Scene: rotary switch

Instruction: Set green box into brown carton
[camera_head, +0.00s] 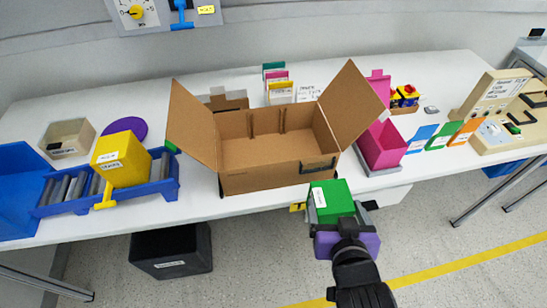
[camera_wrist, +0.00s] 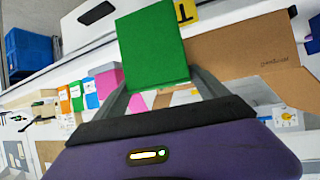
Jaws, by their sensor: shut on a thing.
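The green box (camera_head: 331,200) is held between the fingers of my gripper (camera_head: 338,212), in front of the table's front edge in the head view. It fills the upper middle of the wrist view (camera_wrist: 153,48), with a grey finger on each side. My gripper is shut on it. The brown carton (camera_head: 265,181) stands on the table, up and to the left of my gripper, with its top open and side flaps spread. Its inside looks empty from here. Part of the carton also shows at the right of the wrist view (camera_wrist: 245,62).
A pink open bin (camera_head: 383,148) stands just right of the carton. A blue rack (camera_head: 75,194) with a yellow box (camera_head: 121,160) on it is at the left. A black bin (camera_head: 172,250) stands on the floor.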

